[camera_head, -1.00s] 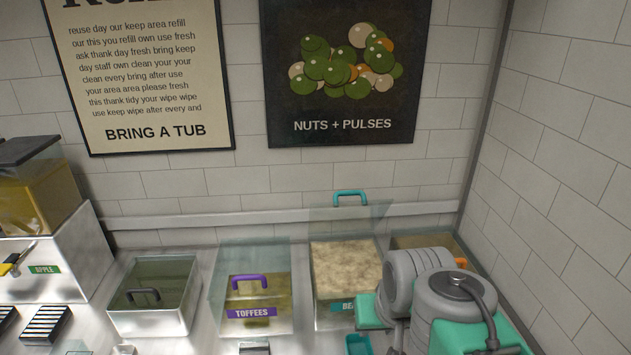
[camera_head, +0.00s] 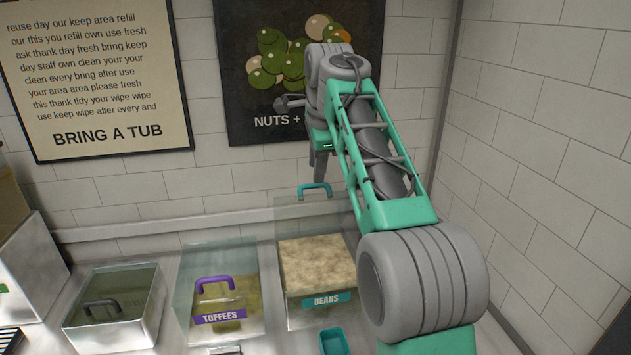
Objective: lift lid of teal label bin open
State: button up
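The bin with the teal BEANS label (camera_head: 326,300) stands on the counter in the head view and holds pale beans. Its clear lid (camera_head: 298,212) stands raised at the back of the bin, with its teal handle (camera_head: 315,188) at the top edge. My arm reaches up and away from the right. The bin's right side is partly hidden by my arm.
Left of it stands the TOFFEES bin (camera_head: 250,318) with a purple handle (camera_head: 214,283), its lid down. Further left is a metal bin (camera_head: 140,335) with a dark handle. A small teal tub (camera_head: 345,343) sits in front. A tiled wall (camera_head: 520,160) closes the right side.

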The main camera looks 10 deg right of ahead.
send_over(315, 204)
jog(key=w, duration=0.1)
notch_tip(315, 204, down, 4)
jog(key=shift+w+d+f, duration=0.1)
jog(key=shift+c, duration=0.4)
grip_shut()
dwell(0.9)
